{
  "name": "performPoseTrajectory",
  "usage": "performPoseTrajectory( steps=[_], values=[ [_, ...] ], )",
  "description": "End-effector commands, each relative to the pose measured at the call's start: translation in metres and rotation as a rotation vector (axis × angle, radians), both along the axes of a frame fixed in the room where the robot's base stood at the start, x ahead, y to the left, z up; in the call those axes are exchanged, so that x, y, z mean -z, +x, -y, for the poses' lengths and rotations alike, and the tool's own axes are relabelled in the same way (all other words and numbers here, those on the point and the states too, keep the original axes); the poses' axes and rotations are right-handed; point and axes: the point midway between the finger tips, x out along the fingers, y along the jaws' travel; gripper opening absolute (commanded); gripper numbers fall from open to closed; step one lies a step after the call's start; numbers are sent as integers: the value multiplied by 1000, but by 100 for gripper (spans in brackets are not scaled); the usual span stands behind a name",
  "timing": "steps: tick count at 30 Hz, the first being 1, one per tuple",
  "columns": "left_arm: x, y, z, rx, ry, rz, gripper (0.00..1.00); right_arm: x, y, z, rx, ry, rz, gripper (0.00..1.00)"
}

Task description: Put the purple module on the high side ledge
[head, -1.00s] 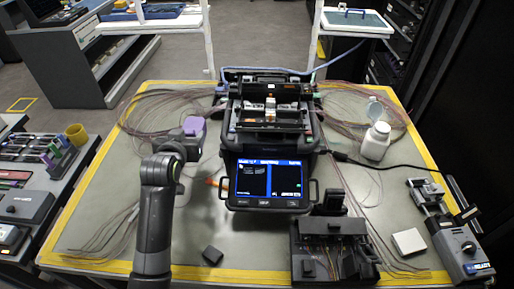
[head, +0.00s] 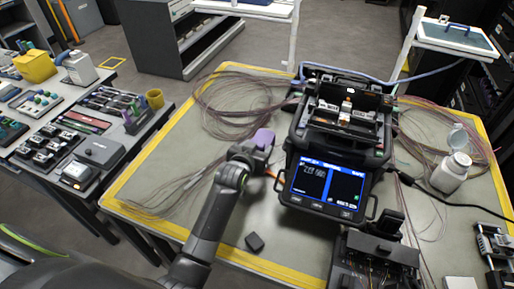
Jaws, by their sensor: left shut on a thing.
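The purple module (head: 264,138) is in my left gripper (head: 256,150), above the grey work mat and left of the splicer. The gripper is shut on it, and the fingers are partly hidden behind the wrist. Two raised white ledges on posts stand at the back: a left one (head: 262,11), cut off by the top edge, and a right one (head: 450,46) that bears a pale tray with a blue handle. I cannot tell which ledge is the high side ledge. My right gripper is not in view.
The fusion splicer (head: 340,140) with its lit screen stands mid-table. A white bottle (head: 452,172) is right of it. Loose fibre coils (head: 235,105) lie at the back left. A side table (head: 95,125) with parts stands at left.

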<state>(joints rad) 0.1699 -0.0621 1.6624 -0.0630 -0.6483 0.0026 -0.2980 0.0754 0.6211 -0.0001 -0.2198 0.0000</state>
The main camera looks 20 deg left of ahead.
Motion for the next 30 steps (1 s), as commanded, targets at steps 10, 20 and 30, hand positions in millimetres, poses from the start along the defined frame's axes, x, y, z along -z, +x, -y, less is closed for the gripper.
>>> performPoseTrajectory(
  steps=[10, 20, 30],
  values=[
    [3, 0, 0, 0, 0, -1, 65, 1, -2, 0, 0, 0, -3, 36],
    [3, 0, 0, 0, 0, -1, 78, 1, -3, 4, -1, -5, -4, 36],
    [-9, -22, 0, -1, -3, -1, 78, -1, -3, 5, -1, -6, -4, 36]
  ],
)
